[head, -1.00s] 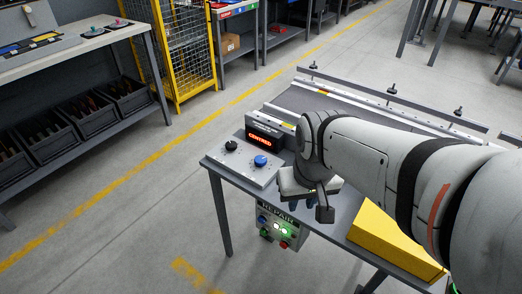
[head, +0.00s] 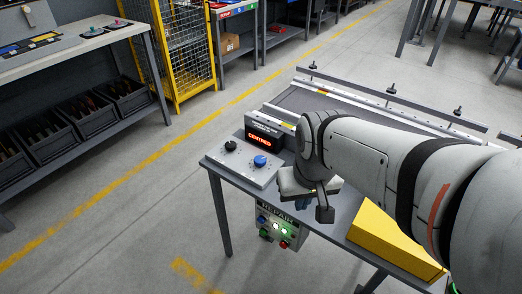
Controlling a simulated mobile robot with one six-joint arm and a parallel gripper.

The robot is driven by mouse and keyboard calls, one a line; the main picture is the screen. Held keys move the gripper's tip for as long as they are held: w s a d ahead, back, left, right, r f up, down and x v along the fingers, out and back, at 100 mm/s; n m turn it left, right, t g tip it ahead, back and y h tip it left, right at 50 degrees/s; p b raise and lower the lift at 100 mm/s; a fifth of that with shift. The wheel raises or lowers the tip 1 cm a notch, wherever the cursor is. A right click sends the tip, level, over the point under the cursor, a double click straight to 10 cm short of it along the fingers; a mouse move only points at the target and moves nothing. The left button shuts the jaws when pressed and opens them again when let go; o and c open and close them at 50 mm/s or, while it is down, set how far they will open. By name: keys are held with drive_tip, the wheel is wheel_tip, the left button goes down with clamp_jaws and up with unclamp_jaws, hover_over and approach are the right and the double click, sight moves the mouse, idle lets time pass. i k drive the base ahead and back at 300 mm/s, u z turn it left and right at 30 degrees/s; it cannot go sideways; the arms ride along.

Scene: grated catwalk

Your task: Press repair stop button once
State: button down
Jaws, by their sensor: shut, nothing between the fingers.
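A grey control box (head: 270,238) with a label reading REPAIR hangs at the front edge of the table. Its face carries a blue button, a green button, a lit white lamp (head: 276,226) and a red button (head: 284,244) low on the right. The stop marking itself is too small to read; the red button is the likely one. My gripper (head: 303,204) points down, just above and right of the box, partly hidden by my own wrist. Its fingers are shut and empty, and look apart from the buttons.
On the table (head: 231,178) a panel with a black knob (head: 231,146) and a blue button (head: 260,161) stands left of my wrist, by a display (head: 262,140) reading CENTRED. A conveyor (head: 330,103) lies behind. A yellow wedge (head: 390,240) sits right. Floor in front is open.

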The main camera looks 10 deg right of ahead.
sight(283, 245)
drive_tip(key=z, duration=1.25)
drive_tip(key=k, duration=2.3)
drive_tip(key=u, duration=0.85)
drive_tip(key=i, duration=1)
